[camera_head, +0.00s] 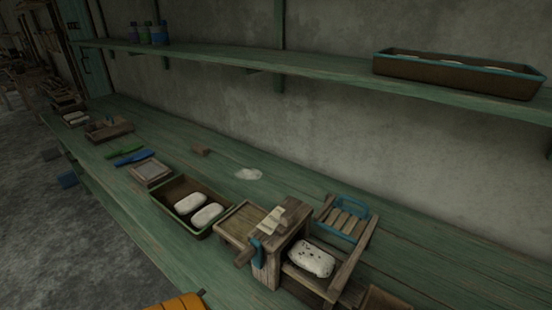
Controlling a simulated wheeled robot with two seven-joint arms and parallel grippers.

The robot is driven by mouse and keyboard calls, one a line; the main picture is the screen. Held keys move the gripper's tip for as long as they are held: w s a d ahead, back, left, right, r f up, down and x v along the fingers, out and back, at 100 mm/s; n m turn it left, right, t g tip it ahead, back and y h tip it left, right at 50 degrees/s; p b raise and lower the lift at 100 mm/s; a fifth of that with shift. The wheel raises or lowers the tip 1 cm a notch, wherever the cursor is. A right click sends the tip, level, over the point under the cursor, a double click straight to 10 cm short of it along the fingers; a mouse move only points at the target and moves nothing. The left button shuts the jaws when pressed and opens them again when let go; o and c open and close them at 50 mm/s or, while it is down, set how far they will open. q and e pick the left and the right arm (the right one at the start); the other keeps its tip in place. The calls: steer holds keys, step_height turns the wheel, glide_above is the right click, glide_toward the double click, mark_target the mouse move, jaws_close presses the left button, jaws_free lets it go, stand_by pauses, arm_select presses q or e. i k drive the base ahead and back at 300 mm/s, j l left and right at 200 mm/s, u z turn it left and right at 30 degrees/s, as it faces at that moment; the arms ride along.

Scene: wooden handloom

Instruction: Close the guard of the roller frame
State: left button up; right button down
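The wooden roller frame (272,262) stands on the green bench at the lower right. It has a blue piece on its left side and a pale block on top. A guard-like panel with a blue rim and wooden slats (346,217) stands raised and tilted at the back of its right part. It does not cover the white speckled lump (311,259), which lies on the wooden bed in front of it.
A green-rimmed tray (172,217) with two white lumps stands left of the frame. Blue and green tools (131,157) and small wooden boxes lie farther left. A shelf (300,71) overhangs the bench.

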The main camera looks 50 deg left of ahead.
mark_target(356, 215)
steer(key=u, duration=1.05)
